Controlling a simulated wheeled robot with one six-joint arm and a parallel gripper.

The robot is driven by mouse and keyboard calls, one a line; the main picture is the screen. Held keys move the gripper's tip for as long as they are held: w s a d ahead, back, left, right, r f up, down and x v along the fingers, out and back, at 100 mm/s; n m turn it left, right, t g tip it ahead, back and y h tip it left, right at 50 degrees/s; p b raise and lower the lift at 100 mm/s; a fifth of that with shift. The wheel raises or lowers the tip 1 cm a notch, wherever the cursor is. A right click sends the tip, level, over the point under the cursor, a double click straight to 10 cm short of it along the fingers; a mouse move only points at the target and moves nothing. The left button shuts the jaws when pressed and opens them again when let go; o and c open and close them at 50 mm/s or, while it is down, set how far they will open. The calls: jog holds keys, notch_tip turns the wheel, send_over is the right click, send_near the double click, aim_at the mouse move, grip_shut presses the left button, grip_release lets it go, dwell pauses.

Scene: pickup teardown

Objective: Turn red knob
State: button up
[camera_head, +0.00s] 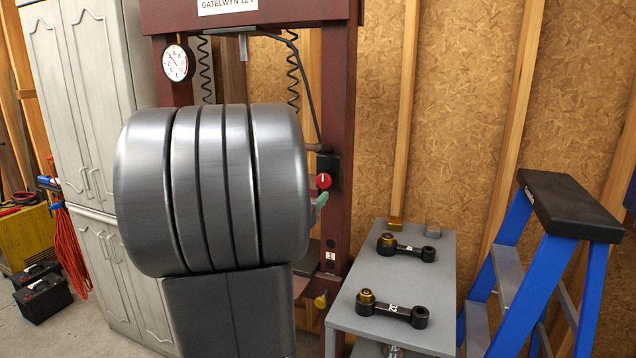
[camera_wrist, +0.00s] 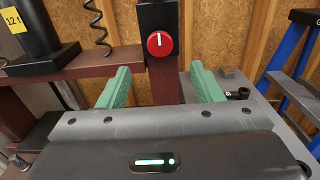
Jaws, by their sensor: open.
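The red knob (camera_head: 323,181) is round with a white mark and sits on a black box on the right post of the dark red press. In the wrist view the red knob (camera_wrist: 160,44) faces me, its white mark close to upright. My gripper (camera_wrist: 162,82) is open, with one green finger on each side and nothing between them. The knob shows beyond the fingertips, above the gap and roughly centred, apart from both fingers. In the head view my grey arm hides most of my gripper; only a green fingertip (camera_head: 321,200) shows, just below the knob.
The dark red press frame (camera_head: 338,110) carries a round gauge (camera_head: 175,62). A grey bench (camera_head: 400,270) with two black link parts stands to the right. A blue stepladder (camera_head: 510,275) is farther right. Grey cabinets (camera_head: 80,100) stand at the left.

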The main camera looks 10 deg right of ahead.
aim_at(323, 182)
jog(key=p+x, duration=0.1)
jog(key=x, duration=0.7)
jog(key=shift+w+d+p, duration=0.25)
jog(key=shift+w+p, duration=0.05)
jog(key=c, duration=1)
